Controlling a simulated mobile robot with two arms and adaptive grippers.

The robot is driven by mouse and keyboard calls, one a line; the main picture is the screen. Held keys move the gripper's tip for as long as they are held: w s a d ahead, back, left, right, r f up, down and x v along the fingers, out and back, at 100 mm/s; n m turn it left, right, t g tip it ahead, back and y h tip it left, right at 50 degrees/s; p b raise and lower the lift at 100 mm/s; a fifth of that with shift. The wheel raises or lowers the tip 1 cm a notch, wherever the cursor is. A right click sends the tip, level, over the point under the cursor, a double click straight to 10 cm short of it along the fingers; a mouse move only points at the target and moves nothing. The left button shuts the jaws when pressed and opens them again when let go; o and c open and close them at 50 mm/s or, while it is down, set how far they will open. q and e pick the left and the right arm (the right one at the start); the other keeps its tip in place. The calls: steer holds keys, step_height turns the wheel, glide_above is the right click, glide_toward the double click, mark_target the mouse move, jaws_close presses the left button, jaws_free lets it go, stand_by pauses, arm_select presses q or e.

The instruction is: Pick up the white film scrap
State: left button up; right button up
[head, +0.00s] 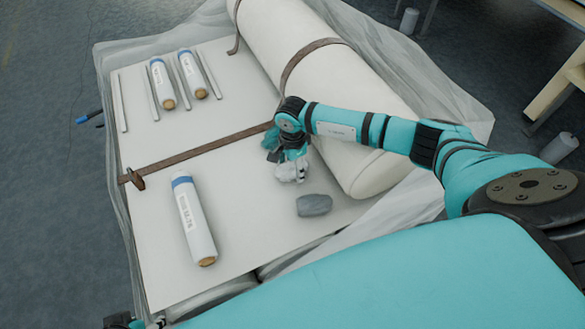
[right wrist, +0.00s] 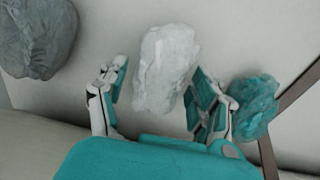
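The white film scrap (head: 285,176) is a crumpled pale lump on the white board, just under my right gripper (head: 291,164) in the head view. In the right wrist view the white film scrap (right wrist: 165,68) lies between the two fingers of my right gripper (right wrist: 160,75). That gripper is open. A gap shows between the left finger and the scrap; the right finger is close beside it, and I cannot tell whether it touches. Small dark and pale parts at the bottom left edge of the head view may be my left gripper (head: 138,322), mostly cut off.
A teal scrap (right wrist: 257,103) lies just outside the right finger. A grey scrap (head: 314,205) lies nearer me. A large white roll (head: 340,90) with brown straps lies behind.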

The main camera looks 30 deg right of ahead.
steer(key=c, duration=0.8)
steer(key=shift+r, duration=0.1)
